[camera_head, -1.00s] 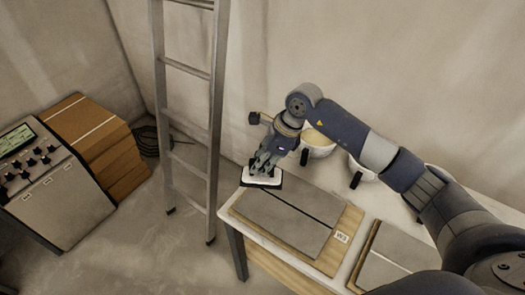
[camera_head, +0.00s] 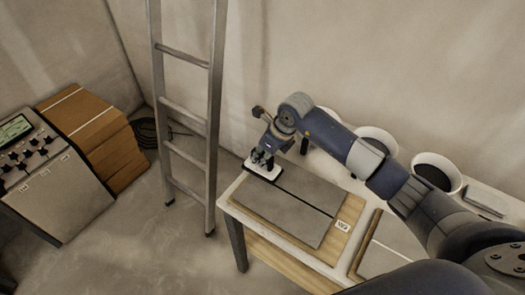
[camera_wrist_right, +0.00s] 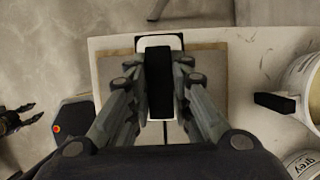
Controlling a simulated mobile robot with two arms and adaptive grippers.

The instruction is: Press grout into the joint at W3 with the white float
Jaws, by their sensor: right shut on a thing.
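My right gripper (camera_head: 264,158) is shut on the black handle (camera_wrist_right: 159,85) of the white float (camera_head: 262,171). The float is at the far left end of the tile panel (camera_head: 285,213), over or on the end of the dark joint (camera_head: 312,207); contact is not clear. Its white plate (camera_wrist_right: 142,43) also shows between my fingers in the wrist view. The W3 label (camera_head: 343,226) is at the near right end of the joint. Black jointed fingers (camera_wrist_right: 14,120) at the wrist view's left edge look like my left gripper, partly cut off.
White buckets (camera_head: 437,172) stand along the back of the table (camera_head: 232,206). Another tile panel (camera_head: 390,246) lies to the right. A ladder (camera_head: 213,120) stands close to the table's left end. A control console (camera_head: 60,200) and brown boxes (camera_head: 95,135) are farther left.

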